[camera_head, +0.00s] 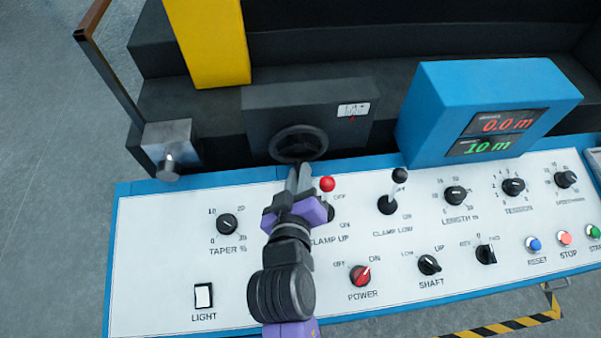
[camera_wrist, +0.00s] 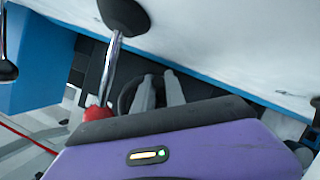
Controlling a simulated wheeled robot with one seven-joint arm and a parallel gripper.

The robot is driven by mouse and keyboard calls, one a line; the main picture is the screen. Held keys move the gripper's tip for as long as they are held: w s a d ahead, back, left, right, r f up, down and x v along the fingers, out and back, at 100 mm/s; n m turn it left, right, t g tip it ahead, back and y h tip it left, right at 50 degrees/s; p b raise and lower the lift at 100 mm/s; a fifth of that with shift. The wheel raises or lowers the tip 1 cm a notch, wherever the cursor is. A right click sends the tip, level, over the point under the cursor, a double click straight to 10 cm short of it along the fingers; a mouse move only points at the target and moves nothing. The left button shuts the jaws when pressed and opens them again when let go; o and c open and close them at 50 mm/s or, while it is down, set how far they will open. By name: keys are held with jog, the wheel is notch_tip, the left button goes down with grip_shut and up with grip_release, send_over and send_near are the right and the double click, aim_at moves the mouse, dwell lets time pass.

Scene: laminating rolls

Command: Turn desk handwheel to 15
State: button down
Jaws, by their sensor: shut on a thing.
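The desk handwheel (camera_head: 318,134) is a black spoked wheel on the front of a dark box (camera_head: 262,113) behind the control desk. A small white readout (camera_head: 353,110) with a red mark is on that box; its digits are too small to read surely. My gripper (camera_head: 298,168) reaches over the desk's back edge, with its fingers at the lower rim of the handwheel. In the wrist view, the two grey fingers (camera_wrist: 158,92) lie over the dark wheel (camera_wrist: 127,97) and are shut on it. The fingers and the purple gripper body hide part of the wheel.
The red-knobbed clamp lever (camera_head: 327,184) stands close right of my gripper. A black-knobbed lever (camera_head: 388,203) stands further right. The blue display box (camera_head: 431,112) shows 0.0 m and 10 m. A metal block with a post (camera_head: 167,143) stands left of the wheel.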

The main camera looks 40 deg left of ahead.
jog(key=c, duration=1.7)
grip_release()
jog(key=b+v, duration=0.1)
jog(key=v, duration=0.6)
jog(key=shift+s+d, duration=0.15)
jog(key=shift+s, duration=0.05)
jog(key=shift+s+d+r, duration=0.1)
jog(key=shift+s+r, duration=0.05)
